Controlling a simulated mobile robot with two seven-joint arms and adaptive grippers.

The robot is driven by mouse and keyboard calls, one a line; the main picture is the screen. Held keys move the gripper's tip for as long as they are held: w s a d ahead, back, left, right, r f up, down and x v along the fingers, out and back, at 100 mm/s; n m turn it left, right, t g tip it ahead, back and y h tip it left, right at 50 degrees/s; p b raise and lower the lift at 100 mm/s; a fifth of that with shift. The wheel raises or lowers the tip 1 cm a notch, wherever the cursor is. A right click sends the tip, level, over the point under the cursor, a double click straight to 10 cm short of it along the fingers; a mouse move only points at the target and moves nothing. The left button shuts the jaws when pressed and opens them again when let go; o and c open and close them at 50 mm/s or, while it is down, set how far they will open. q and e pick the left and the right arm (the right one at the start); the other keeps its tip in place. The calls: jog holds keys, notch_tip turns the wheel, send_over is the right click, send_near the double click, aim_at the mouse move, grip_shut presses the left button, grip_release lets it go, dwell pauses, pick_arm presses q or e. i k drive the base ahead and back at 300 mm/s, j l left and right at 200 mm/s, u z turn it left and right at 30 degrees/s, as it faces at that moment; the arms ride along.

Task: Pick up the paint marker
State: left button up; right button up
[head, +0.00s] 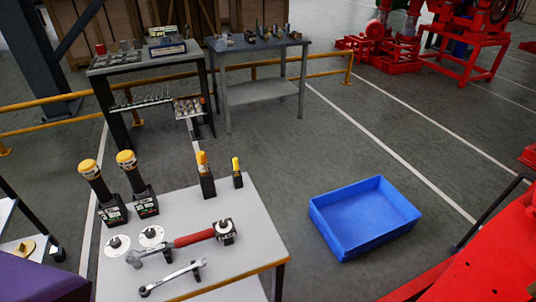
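Two slim marker-like items stand upright in black holders at the back right of the near grey table (185,215). One is a thicker item with an orange-yellow top (203,165). The other is a thinner item with a bright yellow top (236,166). The thinner one looks most like the paint marker, but they are too small to be sure. Neither of my grippers shows in the head view.
Two yellow-capped black tools (90,178) stand in holders at the table's left. A blue crate (365,215) sits on the floor to the right. Red machinery (490,265) borders the right.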

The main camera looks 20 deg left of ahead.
aim_at(236, 170)
jog(key=u, duration=0.85)
